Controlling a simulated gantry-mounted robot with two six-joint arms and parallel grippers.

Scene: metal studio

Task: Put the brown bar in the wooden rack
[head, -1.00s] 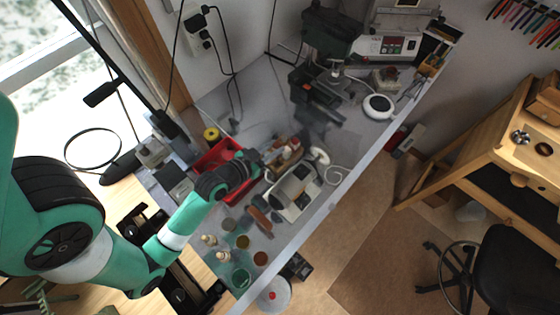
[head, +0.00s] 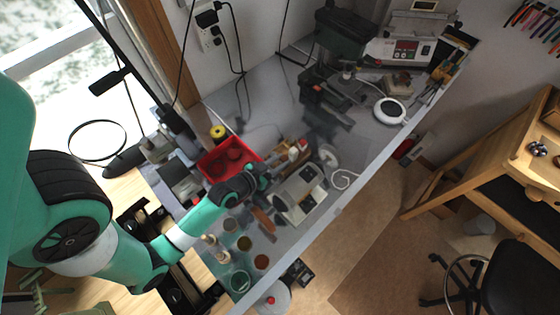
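A brown bar (head: 264,219) lies on the grey bench, left of the cream-coloured machine. A small wooden rack (head: 292,154) with items in it stands just beyond my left gripper, next to the red bin. My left gripper (head: 262,178) is over the bench, between the red bin and the cream machine, above and beyond the bar in the picture. It appears apart from the bar. Its fingers are small and dark, and I cannot make out whether they are open or shut. My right gripper is not in view.
A red bin (head: 228,158) sits behind my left wrist. The cream machine (head: 300,194) stands right of the gripper. Several small jars, including a green one (head: 240,281), stand at the near end. A drill press (head: 335,75) is at the back; bare bench lies before it.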

